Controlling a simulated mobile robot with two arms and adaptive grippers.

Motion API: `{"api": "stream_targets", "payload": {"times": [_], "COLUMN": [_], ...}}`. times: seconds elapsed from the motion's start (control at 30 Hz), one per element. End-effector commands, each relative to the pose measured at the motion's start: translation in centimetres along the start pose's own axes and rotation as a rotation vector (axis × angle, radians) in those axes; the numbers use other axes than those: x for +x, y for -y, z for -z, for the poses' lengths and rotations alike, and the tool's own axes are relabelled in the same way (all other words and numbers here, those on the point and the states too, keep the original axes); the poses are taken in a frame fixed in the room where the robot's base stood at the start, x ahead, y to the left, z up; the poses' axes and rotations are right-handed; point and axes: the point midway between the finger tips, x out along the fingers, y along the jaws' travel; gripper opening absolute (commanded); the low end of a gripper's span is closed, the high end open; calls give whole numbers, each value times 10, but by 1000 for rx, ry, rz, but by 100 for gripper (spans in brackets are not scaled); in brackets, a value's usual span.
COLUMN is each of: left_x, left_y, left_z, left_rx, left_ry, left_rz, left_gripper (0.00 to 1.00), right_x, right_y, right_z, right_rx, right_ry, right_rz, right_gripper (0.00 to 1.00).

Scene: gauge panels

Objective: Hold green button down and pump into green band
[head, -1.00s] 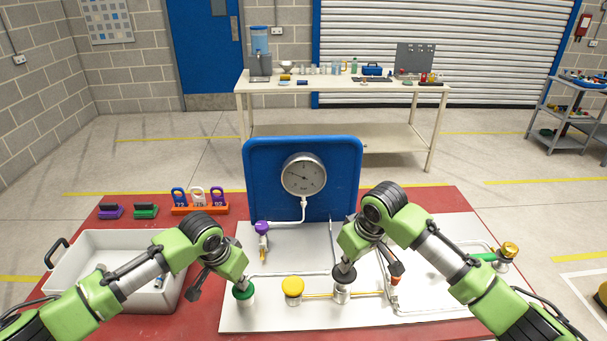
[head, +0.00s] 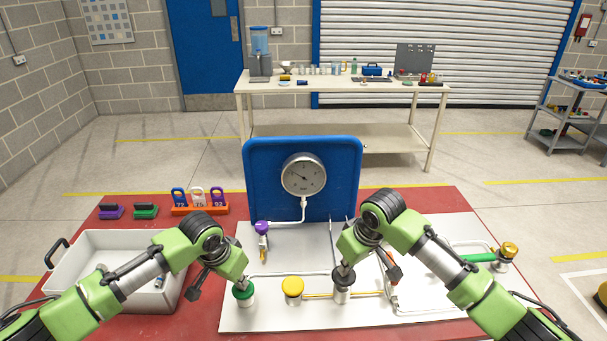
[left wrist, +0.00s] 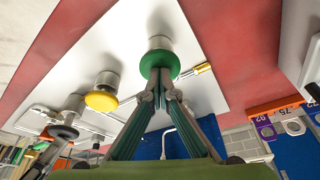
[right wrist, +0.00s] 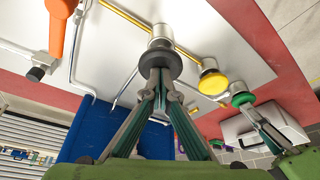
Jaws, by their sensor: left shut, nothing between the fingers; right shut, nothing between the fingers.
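The green button (head: 243,290) stands on a silver post at the panel's front left. My left gripper (head: 241,281) is shut, with its fingertips on the button's top; the left wrist view shows the tips at the green cap (left wrist: 158,64). My right gripper (head: 344,266) is shut, with its tips on the dark round knob (head: 342,278) of a silver cylinder, the pump; this knob also shows in the right wrist view (right wrist: 160,62). The gauge (head: 303,175) has a white dial and dark needle pointing up-left. Its green band is too small to make out.
A yellow button (head: 292,287) stands between the two grippers. A purple-knobbed valve (head: 262,229) and an orange handle (head: 394,274) are on the white panel (head: 290,262). A white tray (head: 90,280) lies left. Numbered padlock-like tags (head: 198,198) stand behind it.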

Motion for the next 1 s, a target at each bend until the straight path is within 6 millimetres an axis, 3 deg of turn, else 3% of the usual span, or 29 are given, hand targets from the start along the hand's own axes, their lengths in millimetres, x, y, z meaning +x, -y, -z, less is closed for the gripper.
{"api": "stream_targets", "payload": {"times": [0.5,0.67,1.0], "left_x": [2,2,2], "left_y": [-1,-1,0], "left_z": [-2,-2,-2], "left_rx": [0,0,0], "left_ry": [5,6,5], "left_rz": [-1,-1,-1], "left_gripper": [0,0,0], "right_x": [29,25,-2], "right_y": [2,2,1], "right_z": [-12,-10,-1], "right_rx": [-1,-2,-1], "right_ry": [10,8,6], "right_rz": [3,3,3], "right_gripper": [0,0,0]}}
